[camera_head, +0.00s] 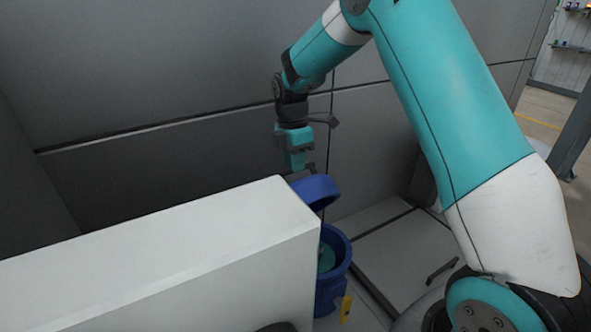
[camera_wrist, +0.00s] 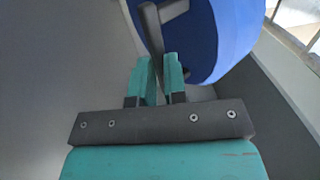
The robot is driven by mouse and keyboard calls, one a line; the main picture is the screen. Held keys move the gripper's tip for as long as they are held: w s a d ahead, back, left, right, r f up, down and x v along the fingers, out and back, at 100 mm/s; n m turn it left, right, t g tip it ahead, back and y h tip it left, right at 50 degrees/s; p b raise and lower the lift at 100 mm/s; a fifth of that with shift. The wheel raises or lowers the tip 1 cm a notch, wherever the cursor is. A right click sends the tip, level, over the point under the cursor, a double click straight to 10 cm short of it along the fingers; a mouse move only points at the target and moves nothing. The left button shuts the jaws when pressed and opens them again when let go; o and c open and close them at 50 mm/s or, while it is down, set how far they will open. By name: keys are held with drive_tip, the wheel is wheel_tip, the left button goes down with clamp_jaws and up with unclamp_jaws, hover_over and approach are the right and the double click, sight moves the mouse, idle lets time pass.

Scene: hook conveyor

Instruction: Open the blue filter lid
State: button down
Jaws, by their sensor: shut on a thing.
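The blue filter lid (camera_head: 316,190) is raised and tilted above the blue filter housing (camera_head: 338,268), whose open top shows a green inside. The white box hides the left part of the housing. My gripper (camera_head: 309,170) is just above the lid, beside its upper left edge. In the wrist view the fingers of my gripper (camera_wrist: 160,80) are closed on a dark handle bar (camera_wrist: 151,35), which is in front of the blue lid (camera_wrist: 210,35). A yellow latch (camera_head: 346,308) hangs on the front of the housing.
A large white box (camera_head: 180,255) stands left of the housing and close to it. Grey wall panels (camera_head: 180,80) rise behind my arm. A light floor panel with a dark handle (camera_head: 442,271) lies to the right.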

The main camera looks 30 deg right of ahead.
drive_tip(key=shift+w+f, duration=1.15)
drive_tip(key=shift+w, duration=0.15)
drive_tip(key=shift+g, duration=0.3)
drive_tip(key=c, duration=1.3)
unclamp_jaws()
drive_tip(key=shift+o, duration=0.7)
drive_tip(key=shift+w+f, duration=0.1)
drive_tip(key=shift+w, duration=0.1)
wheel_tip(320, 180, up, 8)
drive_tip(key=b, duration=0.2)
drive_tip(key=shift+w, duration=0.45)
